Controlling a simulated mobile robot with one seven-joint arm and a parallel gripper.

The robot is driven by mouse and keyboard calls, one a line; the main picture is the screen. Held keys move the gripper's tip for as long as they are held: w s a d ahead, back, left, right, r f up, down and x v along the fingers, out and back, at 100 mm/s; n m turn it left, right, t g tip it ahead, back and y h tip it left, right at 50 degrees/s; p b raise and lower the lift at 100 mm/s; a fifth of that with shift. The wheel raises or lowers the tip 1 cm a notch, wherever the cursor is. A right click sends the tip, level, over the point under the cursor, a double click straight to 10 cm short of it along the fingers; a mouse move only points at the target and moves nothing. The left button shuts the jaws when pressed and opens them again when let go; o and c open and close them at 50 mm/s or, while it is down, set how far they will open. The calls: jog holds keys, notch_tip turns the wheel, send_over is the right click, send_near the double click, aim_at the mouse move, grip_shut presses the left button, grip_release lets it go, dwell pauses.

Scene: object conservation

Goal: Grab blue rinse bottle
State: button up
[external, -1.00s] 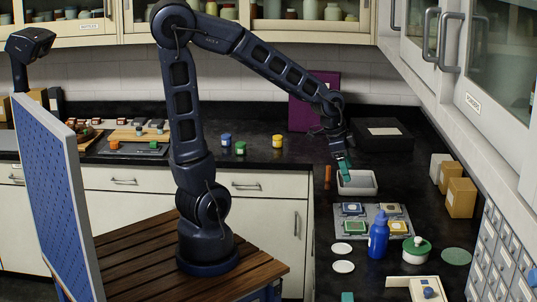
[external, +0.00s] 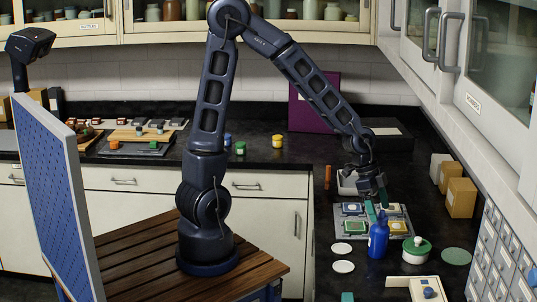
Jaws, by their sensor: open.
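The blue rinse bottle (external: 378,240) stands upright on the dark right-hand counter, with a narrower top. My gripper (external: 377,208) points down just above and behind the bottle's top. Its teal fingertips are apart, one on each side of the bottle's top in this view. The gripper is open and holds nothing. I cannot tell whether a finger touches the bottle.
A grey tray (external: 349,235) with several coloured square pieces lies behind and left of the bottle. A green-lidded white container (external: 417,250) stands close to its right. Two white discs (external: 343,267) lie to its left. Tan boxes (external: 461,198) stand by the right wall.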

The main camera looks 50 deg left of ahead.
aim_at(384, 225)
jog(key=shift+x, duration=3.35)
jog(key=c, duration=1.2)
jog(key=shift+r, duration=0.1)
